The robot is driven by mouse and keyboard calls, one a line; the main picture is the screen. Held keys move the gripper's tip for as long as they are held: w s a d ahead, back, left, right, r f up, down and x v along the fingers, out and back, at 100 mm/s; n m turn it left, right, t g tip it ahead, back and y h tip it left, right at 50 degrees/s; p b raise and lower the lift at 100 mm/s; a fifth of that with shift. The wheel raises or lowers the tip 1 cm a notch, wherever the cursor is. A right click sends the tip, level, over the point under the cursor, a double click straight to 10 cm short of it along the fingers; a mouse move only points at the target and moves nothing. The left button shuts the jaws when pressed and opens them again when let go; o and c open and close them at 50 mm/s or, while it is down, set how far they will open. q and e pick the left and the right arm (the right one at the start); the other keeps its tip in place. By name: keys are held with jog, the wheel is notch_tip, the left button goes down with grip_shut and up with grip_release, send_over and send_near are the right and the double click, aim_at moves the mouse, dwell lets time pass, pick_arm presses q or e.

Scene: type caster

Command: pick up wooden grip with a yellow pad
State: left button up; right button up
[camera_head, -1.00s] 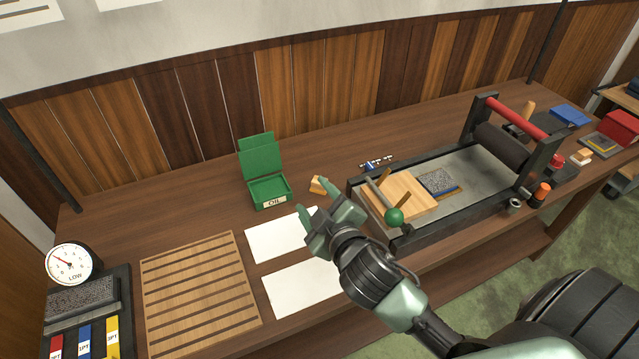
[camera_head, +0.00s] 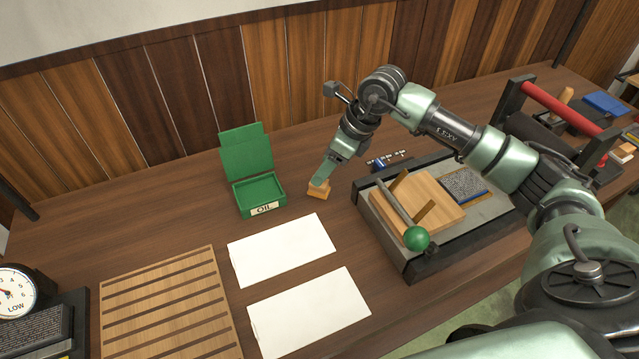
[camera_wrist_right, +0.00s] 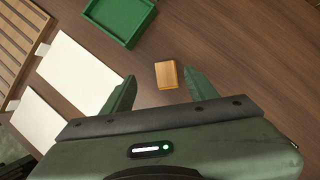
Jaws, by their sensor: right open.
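A small wooden grip (camera_head: 318,191) sits on the table, right of the green oil box. In the right wrist view the wooden grip (camera_wrist_right: 167,74) shows its plain wooden top, with a thin yellowish strip along its lower edge; the underside is hidden. My right gripper (camera_head: 322,178) reaches down over it. In the wrist view the right gripper (camera_wrist_right: 160,90) is open, with one finger to each side of the grip's line, the right finger closer. The grip appears between and slightly beyond the fingertips; I cannot tell whether they touch it. My left gripper is not in view.
The open green oil box (camera_head: 260,191) stands close left. White sheets (camera_head: 282,249) and a slatted wooden rack (camera_head: 170,305) lie in front and left. The press (camera_head: 408,262) with its green-knobbed lever (camera_head: 417,238) stands right.

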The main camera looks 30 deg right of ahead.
aim_at(325, 184)
jog(key=shift+w+d+f, duration=0.1)
jog(key=shift+d+f, duration=0.15)
jog(key=shift+d, duration=0.5)
jog(key=shift+a+f+h, duration=0.1)
jog(key=shift+a+h, duration=0.05)
jog(key=shift+h, duration=0.15)
jog(key=shift+w+a+f+p, duration=0.1)
jog(key=shift+a+f+p, duration=0.3)
jog(key=shift+f, duration=0.2)
jog(key=shift+a+f+p, duration=0.25)
jog(key=shift+f+p, duration=0.15)
jog(key=shift+f, duration=0.15)
jog(key=x, duration=0.3)
jog(key=shift+w+d+p, duration=0.1)
jog(key=shift+d+p, duration=0.05)
jog(key=shift+p, duration=0.25)
jog(key=shift+w+f, duration=0.1)
jog(key=shift+f, duration=0.3)
grip_shut()
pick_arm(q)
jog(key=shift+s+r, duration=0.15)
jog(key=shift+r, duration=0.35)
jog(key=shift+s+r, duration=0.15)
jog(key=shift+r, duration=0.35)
